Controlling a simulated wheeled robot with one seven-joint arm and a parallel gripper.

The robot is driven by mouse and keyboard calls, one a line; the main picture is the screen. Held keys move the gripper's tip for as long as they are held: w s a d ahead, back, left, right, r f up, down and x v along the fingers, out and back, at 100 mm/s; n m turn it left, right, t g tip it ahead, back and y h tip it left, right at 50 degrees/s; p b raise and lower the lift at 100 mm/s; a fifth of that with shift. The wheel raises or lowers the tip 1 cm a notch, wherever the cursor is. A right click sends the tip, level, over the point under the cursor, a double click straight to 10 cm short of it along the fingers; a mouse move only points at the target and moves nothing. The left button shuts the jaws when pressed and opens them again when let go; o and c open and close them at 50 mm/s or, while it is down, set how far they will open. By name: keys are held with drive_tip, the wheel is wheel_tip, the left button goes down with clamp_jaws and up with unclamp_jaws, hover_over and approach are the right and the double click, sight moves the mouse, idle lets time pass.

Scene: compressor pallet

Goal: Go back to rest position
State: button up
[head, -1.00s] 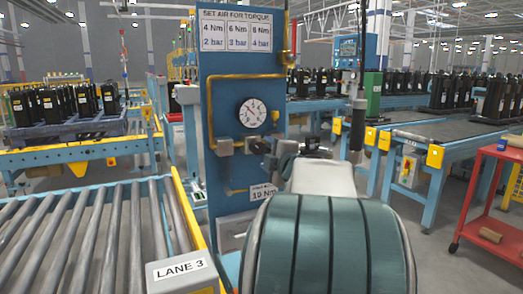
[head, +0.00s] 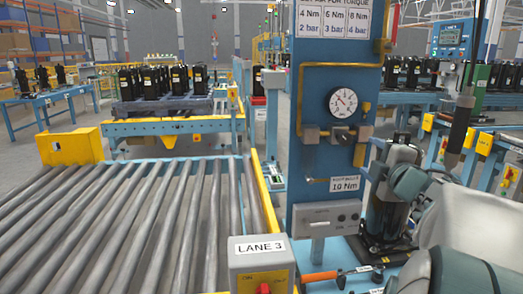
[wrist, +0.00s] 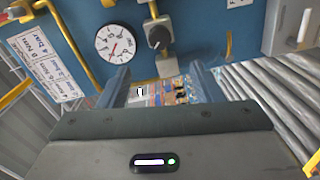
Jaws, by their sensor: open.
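My gripper (wrist: 160,85) shows in the wrist view with two blue-grey fingers spread apart and nothing between them. Behind the fingers is the blue panel with its round pressure gauge (wrist: 115,42) and black knob (wrist: 158,38). In the head view my arm is at the lower right, to the right of the blue panel (head: 335,85); the fingers do not show clearly there. The gauge (head: 343,101) and knob (head: 344,135) are in full view in the head view, with no arm in front of them.
A roller conveyor (head: 130,215) fills the lower left, with a LANE 3 box (head: 261,262) at its end. A black compressor (head: 390,215) stands beside my arm. An orange-handled tool (head: 318,276) lies below the panel. A hanging tool (head: 460,125) is close above my arm.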

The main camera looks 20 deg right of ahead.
drive_tip(key=w+a+r+m+g+h+p, duration=0.1)
drive_tip(key=w+a+m+g+h+p, duration=0.1)
drive_tip(key=a+m+g+p, duration=0.55)
drive_tip(key=s+a+f+m+g+y+p, duration=0.2)
drive_tip(key=s+a+p, duration=0.4)
drive_tip(key=a, duration=0.5)
drive_tip(key=s+a+f+m+g+y+p, duration=0.3)
drive_tip(key=s+a, duration=0.5)
drive_tip(key=a, duration=0.4)
drive_tip(key=m+g+y+p, duration=0.1)
drive_tip(key=g+p, duration=0.1)
drive_tip(key=p, duration=0.1)
drive_tip(key=shift+a+f, duration=0.2)
drive_tip(key=shift+a, duration=0.1)
idle(0.5)
